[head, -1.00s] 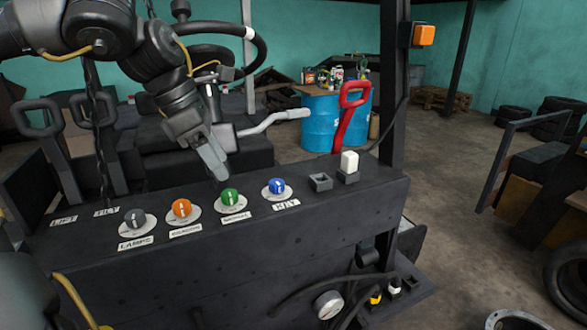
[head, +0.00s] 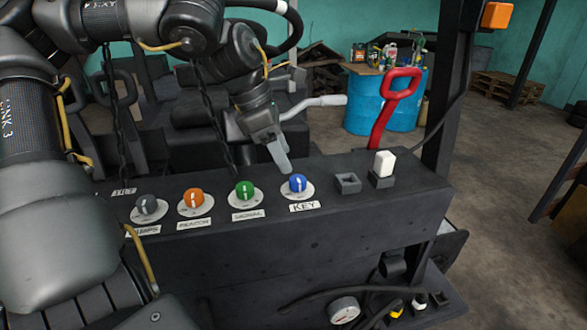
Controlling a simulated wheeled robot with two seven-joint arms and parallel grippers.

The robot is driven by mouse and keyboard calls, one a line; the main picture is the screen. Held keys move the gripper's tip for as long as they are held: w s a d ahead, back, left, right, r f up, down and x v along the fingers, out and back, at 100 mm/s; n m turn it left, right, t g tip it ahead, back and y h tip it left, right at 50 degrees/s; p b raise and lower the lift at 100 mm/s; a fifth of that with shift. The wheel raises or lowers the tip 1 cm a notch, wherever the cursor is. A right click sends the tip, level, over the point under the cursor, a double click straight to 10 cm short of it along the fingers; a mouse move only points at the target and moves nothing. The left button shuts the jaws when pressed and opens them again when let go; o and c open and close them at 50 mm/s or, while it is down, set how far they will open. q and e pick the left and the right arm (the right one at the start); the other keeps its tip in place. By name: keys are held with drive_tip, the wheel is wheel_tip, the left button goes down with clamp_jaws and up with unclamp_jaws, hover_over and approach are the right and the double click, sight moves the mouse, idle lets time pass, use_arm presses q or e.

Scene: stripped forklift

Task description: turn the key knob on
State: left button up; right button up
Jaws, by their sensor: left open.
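The key knob (head: 297,183) is blue with a white mark and sits on a pale round plate on top of the dark panel (head: 400,205). A white KEY label (head: 304,207) lies in front of it. My left gripper (head: 281,160) points down just behind and a little left of the blue knob, apart from it as far as I can see. The jaw opening is hard to see from this side, but it looks open and holds nothing. My right gripper is not in view.
Green (head: 245,190), orange (head: 192,198) and grey (head: 146,205) knobs stand left of the key knob. A square socket (head: 348,183) and a white rocker switch (head: 384,165) stand to its right. A red handle (head: 394,105) and a grey lever (head: 313,104) rise behind the panel.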

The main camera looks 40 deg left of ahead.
sight(297, 178)
use_arm(q)
drive_tip(key=x, duration=0.2)
drive_tip(key=p+x, duration=0.1)
drive_tip(key=x, duration=0.1)
drive_tip(key=shift+w+a+f, duration=0.1)
drive_tip(key=shift+w+f, duration=0.15)
drive_tip(key=shift+w, duration=0.15)
drive_tip(key=shift+f, duration=0.3)
drive_tip(key=shift+s+d+f+p, duration=0.1)
drive_tip(key=shift+d+f+p, duration=0.15)
drive_tip(key=shift+f+p, duration=0.1)
drive_tip(key=shift+w+f, duration=0.15)
drive_tip(key=shift+w, duration=0.05)
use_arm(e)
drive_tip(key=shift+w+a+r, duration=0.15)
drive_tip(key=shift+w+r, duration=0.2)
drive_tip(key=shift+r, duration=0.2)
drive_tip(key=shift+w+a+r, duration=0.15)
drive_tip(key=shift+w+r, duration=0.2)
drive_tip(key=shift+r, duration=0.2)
use_arm(q)
drive_tip(key=shift+c, duration=0.5)
